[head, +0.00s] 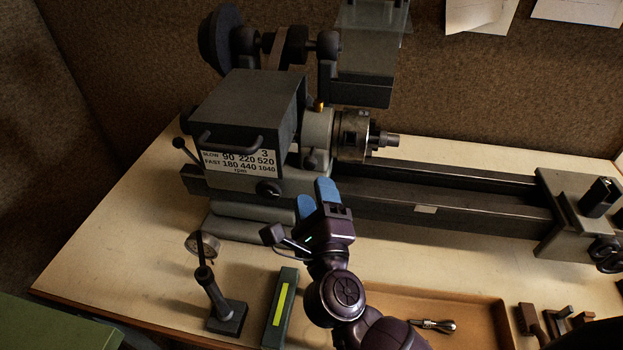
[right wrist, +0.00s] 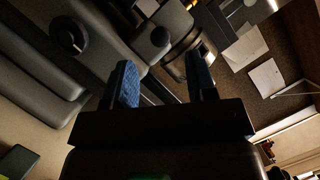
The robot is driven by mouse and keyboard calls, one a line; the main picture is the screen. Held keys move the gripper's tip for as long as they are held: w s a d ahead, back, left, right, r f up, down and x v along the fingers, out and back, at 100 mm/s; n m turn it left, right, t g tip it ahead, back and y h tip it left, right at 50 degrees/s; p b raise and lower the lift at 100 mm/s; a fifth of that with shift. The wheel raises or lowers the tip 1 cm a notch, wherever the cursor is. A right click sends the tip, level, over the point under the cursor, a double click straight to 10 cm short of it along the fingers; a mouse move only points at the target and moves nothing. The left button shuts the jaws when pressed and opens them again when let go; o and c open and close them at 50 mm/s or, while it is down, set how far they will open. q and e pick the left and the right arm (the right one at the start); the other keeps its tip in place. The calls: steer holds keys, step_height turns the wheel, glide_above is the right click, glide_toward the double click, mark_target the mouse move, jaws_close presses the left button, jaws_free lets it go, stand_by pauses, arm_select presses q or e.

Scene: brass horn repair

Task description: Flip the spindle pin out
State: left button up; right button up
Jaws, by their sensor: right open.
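The lathe's headstock (head: 245,108) stands at the upper left of the bench, with the metal spindle chuck (head: 352,137) on its right side. A small brass-coloured knob (head: 319,104) shows on top, just left of the chuck; it may be the spindle pin, but I cannot tell its position. My right gripper (head: 317,198) is open and empty, with blue fingers, in front of the headstock's lower right and apart from the knob. In the right wrist view its fingers (right wrist: 163,78) stand apart with the lathe beyond. My left gripper is not in view.
The lathe bed (head: 450,205) runs right to the tailstock (head: 580,215). A belt pulley (head: 222,40) and a clear guard (head: 368,25) rise behind the headstock. A dial gauge stand (head: 228,315), a green box (head: 281,308) and a shallow tray (head: 480,312) lie in front.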

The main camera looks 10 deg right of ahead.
steer(key=shift+b+v, duration=0.45)
steer(key=shift+v, duration=2.1)
